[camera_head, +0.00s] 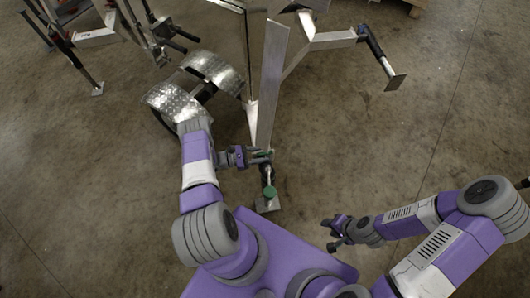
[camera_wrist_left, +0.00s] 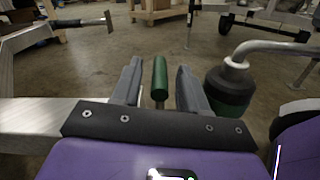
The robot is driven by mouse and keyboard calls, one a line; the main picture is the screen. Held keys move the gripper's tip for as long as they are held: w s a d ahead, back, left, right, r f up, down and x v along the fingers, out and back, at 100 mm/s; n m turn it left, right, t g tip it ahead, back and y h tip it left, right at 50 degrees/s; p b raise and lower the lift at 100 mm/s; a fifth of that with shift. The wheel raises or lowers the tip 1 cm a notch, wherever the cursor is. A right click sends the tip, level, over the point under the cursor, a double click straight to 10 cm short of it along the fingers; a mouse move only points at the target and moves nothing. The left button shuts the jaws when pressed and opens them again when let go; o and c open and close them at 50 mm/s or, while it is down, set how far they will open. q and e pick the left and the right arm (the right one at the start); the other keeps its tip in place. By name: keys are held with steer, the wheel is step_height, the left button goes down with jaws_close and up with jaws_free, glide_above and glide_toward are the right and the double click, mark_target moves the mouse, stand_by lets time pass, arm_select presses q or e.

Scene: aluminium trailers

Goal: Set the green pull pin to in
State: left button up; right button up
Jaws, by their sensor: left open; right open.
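The green pull pin (camera_wrist_left: 160,76) is a small upright-looking green cylinder in the left wrist view. It appears between the two fingers of my left gripper (camera_wrist_left: 159,68), with a gap on each side. In the head view the green pin (camera_head: 261,156) is small, at the fingertips of my left gripper (camera_head: 255,157), beside the trailer's metal beam. My left gripper is open; contact with the pin cannot be told. My right gripper (camera_head: 334,234) is open and empty, low over the floor, apart from the trailer.
A green and black knob (camera_wrist_left: 229,88) on a bent metal crank is close to the right finger; the green knob also shows in the head view (camera_head: 269,192). The aluminium beam (camera_head: 271,85) rises behind. A checker-plate fender (camera_head: 180,97) is at left.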

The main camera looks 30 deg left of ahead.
arm_select(q)
steer(key=shift+x, duration=0.8)
jaws_close()
